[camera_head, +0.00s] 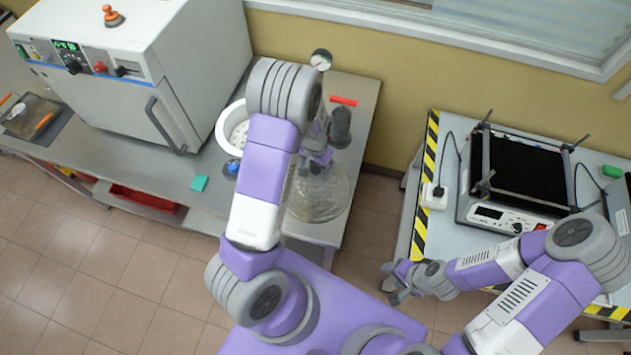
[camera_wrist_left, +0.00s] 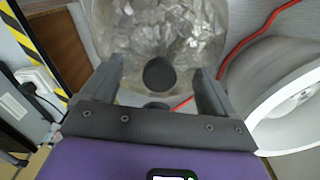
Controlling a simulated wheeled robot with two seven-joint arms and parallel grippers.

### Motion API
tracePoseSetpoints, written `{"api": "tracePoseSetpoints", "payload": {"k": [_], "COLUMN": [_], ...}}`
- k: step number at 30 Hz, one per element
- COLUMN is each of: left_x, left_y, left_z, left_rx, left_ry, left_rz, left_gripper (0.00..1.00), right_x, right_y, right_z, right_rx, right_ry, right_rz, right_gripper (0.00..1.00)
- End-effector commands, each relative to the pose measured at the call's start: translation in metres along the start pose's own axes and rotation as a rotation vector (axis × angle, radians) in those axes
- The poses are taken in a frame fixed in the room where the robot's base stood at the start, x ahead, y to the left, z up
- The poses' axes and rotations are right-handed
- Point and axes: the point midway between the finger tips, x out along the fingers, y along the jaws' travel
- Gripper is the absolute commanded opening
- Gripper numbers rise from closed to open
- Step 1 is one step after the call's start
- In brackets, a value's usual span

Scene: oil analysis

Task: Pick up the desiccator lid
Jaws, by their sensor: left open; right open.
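The desiccator lid (camera_head: 318,197) is a clear glass dome standing on the metal bench, partly hidden by my left arm in the head view. In the left wrist view the glass lid (camera_wrist_left: 190,40) fills the top middle, with its round dark knob (camera_wrist_left: 159,73) seen between my fingers. My left gripper (camera_wrist_left: 158,72) is open above the lid, one finger on each side of the knob; I cannot tell whether they touch. It also shows in the head view (camera_head: 318,156). My right gripper (camera_head: 393,284) is open and empty, away from the lid over the floor gap.
The white desiccator base (camera_head: 233,127) with a perforated plate stands left of the lid, partly behind my left arm. A large oven (camera_head: 130,60) is further left. A red hose (camera_wrist_left: 262,28) runs beside the lid. A hotplate (camera_head: 515,175) stands on the right table.

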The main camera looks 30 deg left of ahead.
Motion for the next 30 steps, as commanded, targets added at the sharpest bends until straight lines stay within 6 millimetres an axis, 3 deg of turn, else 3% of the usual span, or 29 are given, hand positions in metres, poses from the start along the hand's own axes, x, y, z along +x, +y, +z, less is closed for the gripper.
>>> {"api": "tracePoseSetpoints", "payload": {"k": [3,11,27,30], "left_x": [0.0127,0.0148,0.0158,0.0163], "left_y": [0.0,0.0002,0.0003,0.0003], "left_z": [-0.0003,-0.001,0.0002,0.0007], "left_rx": [0.001,0.001,0.001,0.001], "left_ry": [0.0,0.003,-0.001,-0.002], "left_rz": [0.0,0.0,0.0,0.0], "left_gripper": [0.88,0.88,0.07,0.0], "right_x": [0.0,0.0,0.0003,0.0004], "right_y": [-0.0001,-0.0001,0.0,0.0], "right_z": [-0.0003,-0.0004,-0.0003,-0.0003], "right_rx": [0.0,0.0,0.0,0.0], "right_ry": [0.001,0.001,0.001,0.001], "right_rz": [0.0,0.0,0.0,0.0], "right_gripper": [0.59,0.59,0.59,0.59]}}
